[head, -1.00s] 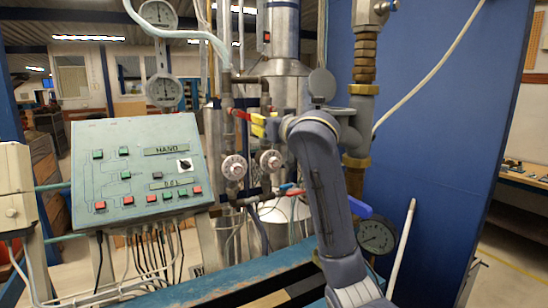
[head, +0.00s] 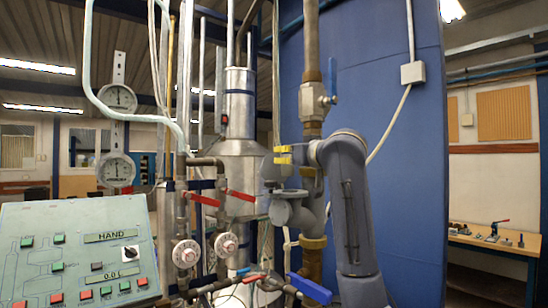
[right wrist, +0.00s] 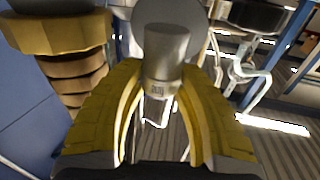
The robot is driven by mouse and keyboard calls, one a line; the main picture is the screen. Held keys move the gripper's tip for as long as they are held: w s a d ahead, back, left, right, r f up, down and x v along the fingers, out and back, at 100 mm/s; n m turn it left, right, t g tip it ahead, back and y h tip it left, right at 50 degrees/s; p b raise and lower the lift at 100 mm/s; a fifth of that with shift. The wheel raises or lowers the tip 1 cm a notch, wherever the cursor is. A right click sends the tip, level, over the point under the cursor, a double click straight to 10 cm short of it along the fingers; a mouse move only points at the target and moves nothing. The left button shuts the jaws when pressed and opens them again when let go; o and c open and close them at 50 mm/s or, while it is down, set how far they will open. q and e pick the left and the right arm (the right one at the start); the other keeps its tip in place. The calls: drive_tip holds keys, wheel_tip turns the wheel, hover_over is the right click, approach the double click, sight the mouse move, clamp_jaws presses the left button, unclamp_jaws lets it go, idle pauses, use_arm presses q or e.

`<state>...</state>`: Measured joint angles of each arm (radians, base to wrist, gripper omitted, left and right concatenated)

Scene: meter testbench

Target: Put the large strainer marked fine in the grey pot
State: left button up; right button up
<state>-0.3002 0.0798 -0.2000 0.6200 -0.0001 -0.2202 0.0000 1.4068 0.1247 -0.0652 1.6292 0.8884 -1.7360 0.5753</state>
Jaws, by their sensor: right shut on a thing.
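My right gripper (head: 283,155) is just above the grey pot (head: 290,210), a grey housing on the pipework left of the brass-fitted pipe. In the right wrist view the yellow fingers (right wrist: 162,115) are shut on a grey metal cylinder (right wrist: 166,50), which looks like the strainer. It bears a small mark too blurred to read. In the head view the strainer cannot be made out clearly at the fingers. My left gripper is not in view.
The brass-fitted pipe (head: 312,110) rises close to the right of the gripper, with a large brass nut in the right wrist view (right wrist: 60,32). Red-handled valves (head: 240,196) and a blue lever (head: 310,288) are near. A control panel (head: 80,255) stands at left.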

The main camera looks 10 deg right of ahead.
sight(281, 182)
drive_tip(key=shift+d+f, duration=0.35)
drive_tip(key=shift+f, duration=3.1)
drive_tip(key=shift+f, duration=0.55)
drive_tip(key=shift+w+f, duration=0.1)
drive_tip(key=shift+f, duration=0.2)
